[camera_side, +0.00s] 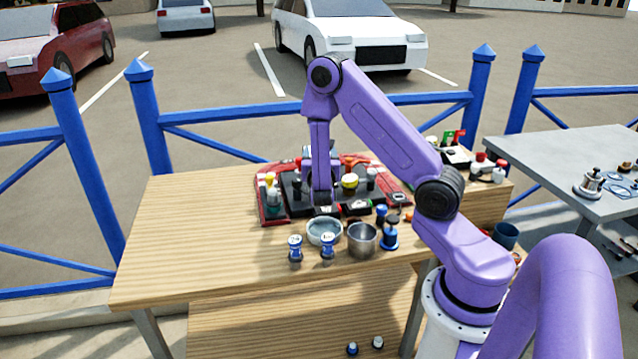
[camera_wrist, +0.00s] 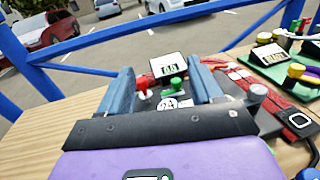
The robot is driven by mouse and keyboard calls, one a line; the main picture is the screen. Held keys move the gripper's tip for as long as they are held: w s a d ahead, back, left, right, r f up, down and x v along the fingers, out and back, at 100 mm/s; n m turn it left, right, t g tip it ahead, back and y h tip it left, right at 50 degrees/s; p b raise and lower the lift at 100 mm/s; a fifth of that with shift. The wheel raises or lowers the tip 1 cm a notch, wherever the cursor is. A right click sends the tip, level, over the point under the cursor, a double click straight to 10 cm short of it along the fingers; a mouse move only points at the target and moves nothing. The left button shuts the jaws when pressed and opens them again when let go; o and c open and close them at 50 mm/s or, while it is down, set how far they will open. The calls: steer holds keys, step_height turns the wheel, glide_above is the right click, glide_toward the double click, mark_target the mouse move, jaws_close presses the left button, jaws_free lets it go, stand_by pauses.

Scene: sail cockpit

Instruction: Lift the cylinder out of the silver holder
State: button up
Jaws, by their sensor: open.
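My gripper (camera_side: 322,194) is above the dark board (camera_side: 294,202) on the wooden table. In the wrist view its two blue-grey fingers (camera_wrist: 165,85) are apart, with nothing clearly held between them. Beyond the fingers are a green knob and a white label reading 24. A grey round-topped piece (camera_wrist: 258,92) stands right of the right finger. I cannot make out for certain which thing is the silver holder or its cylinder. A silver metal cup (camera_side: 362,241) stands at the table's front, right of my gripper, and its inside is unclear.
A pale bowl (camera_side: 325,231) stands beside the cup. Two blue and white jars (camera_side: 295,249) are in front of it, and a blue piece (camera_side: 390,238) is to the right. Red panels flank the board. The table's left part is bare. A blue railing (camera_side: 240,151) runs behind.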

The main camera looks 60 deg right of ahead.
steer(key=shift+w+d+f, duration=0.1)
steer(key=shift+w+f, duration=0.05)
steer(key=shift+f, duration=3.3)
steer(key=shift+d+f, duration=0.15)
steer(key=shift+f, duration=0.2)
steer(key=shift+x, duration=1.4)
steer(key=shift+w+r, duration=0.1)
steer(key=c, duration=1.2)
steer(key=shift+o, duration=0.2)
